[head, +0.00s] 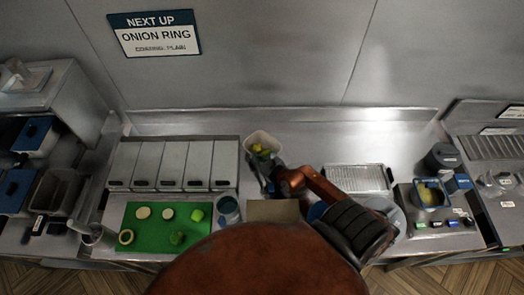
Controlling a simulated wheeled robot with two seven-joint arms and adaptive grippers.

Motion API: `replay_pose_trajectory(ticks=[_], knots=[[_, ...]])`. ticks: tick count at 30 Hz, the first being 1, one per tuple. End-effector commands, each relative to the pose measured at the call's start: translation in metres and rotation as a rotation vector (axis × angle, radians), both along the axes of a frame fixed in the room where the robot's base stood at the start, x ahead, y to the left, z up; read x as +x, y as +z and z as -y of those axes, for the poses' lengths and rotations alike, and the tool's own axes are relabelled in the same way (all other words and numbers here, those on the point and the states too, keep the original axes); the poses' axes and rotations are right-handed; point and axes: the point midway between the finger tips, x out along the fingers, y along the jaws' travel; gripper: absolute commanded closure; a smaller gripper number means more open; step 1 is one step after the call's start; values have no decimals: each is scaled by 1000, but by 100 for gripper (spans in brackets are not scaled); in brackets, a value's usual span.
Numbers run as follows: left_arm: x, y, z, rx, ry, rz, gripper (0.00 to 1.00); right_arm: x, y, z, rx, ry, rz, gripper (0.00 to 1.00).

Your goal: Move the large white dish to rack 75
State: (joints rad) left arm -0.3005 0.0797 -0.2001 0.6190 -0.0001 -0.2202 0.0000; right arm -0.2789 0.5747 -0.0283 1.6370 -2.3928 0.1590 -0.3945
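A large white dish (263,138) with yellow-green pieces inside is at the middle of the counter, just right of the grey lidded bins. My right arm reaches in from the lower right. Its gripper (264,178) is at the dish's near side and overlaps it in the head view. I cannot tell whether its fingers touch or grip the dish. A wire rack on a tray (358,179) lies right of the arm. Another rack (494,147) is at the far right. The small labels are too blurred to read, so I cannot tell which is rack 75. My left gripper is not in view.
A green cutting board (150,245) with several vegetable pieces lies at the left, below grey lidded bins (172,163). A blue container (229,208) stands beside it. A fryer unit with a basket (430,195) is at the right. Bare steel lies behind the wire rack.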

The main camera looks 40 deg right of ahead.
Motion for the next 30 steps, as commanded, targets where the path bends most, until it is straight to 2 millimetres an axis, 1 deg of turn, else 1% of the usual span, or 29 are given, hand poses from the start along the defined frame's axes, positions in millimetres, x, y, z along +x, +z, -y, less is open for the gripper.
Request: replay_pose_trajectory(ticks=[11, 16, 21, 25, 30], knots=[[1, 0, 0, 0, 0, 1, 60, 1, 4, 0, 0, 0, 4, 100], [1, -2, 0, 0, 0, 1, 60, 1, 13, 0, 1, 0, 5, 100], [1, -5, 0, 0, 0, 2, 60, 1, 33, 0, 2, -1, 7, 100], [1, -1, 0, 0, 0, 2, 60, -12, 51, -10, 5, -2, 6, 100], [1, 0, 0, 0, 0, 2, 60, -31, 82, -26, 3, -1, 8, 100]])
